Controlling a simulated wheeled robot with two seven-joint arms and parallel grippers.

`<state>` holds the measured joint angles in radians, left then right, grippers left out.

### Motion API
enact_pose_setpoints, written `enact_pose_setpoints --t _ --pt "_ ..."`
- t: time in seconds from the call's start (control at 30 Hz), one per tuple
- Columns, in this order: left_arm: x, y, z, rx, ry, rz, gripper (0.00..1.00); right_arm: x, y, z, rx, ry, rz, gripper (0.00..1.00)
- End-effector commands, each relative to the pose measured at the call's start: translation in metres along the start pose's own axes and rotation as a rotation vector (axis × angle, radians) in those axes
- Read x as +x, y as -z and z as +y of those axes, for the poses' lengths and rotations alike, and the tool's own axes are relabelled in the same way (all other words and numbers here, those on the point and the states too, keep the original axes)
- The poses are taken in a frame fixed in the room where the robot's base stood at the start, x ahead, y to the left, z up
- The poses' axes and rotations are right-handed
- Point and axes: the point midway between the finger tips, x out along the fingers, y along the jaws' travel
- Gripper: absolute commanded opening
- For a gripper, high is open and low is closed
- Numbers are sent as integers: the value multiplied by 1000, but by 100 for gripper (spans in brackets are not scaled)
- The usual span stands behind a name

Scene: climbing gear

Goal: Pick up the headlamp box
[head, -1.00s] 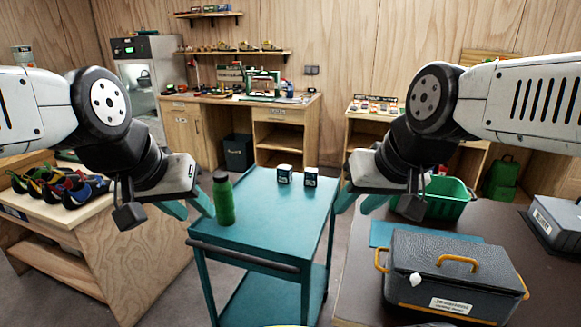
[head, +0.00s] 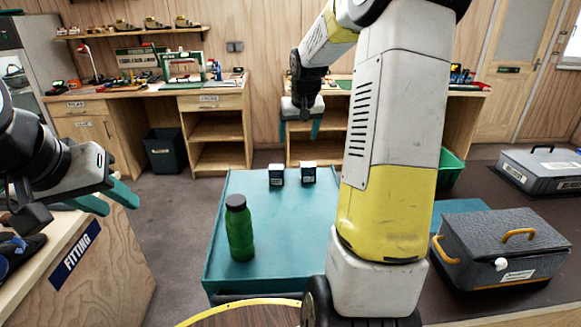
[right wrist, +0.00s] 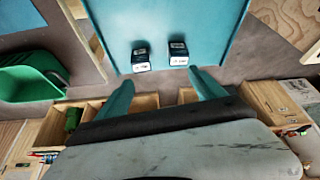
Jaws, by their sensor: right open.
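Two small dark boxes with white labels stand side by side near the far edge of the teal cart top (head: 285,230): the left box (head: 276,176) and the right box (head: 308,174). I cannot read which is the headlamp box. Both also show in the right wrist view, one (right wrist: 141,58) left of the other (right wrist: 178,52), beyond my fingertips. My right gripper (head: 300,130) is open and empty, above and beyond the boxes, fingers down. It shows in the wrist view too (right wrist: 164,88). My left gripper (head: 114,198) is open and empty, left of the cart.
A green bottle (head: 239,230) stands on the cart's near left part. A grey toolbox (head: 500,250) and a grey case (head: 540,170) sit on the dark table at right, with a green bin (head: 449,170) nearby. The FITTING bench (head: 85,260) is at left.

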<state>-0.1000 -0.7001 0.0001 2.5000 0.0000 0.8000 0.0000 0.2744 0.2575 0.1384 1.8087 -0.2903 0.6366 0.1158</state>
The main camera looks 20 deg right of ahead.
Motion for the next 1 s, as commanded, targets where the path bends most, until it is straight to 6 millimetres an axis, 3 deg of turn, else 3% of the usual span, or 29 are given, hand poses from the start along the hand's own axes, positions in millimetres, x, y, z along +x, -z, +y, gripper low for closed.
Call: enact_pose_setpoints --t 0.03,0.1,0.3,0.5,1.0 --pt "0 0 0 0 0 0 36 26 7 11 14 -4 -14 78" --pt "0 0 0 0 0 0 36 56 16 24 29 -10 -22 78" --pt "0 0 0 0 0 0 36 121 28 52 61 -18 -35 78" --pt "0 0 0 0 0 0 36 149 29 64 76 -20 -40 78" --pt "0 0 0 0 0 0 36 214 27 68 75 -19 -41 78"
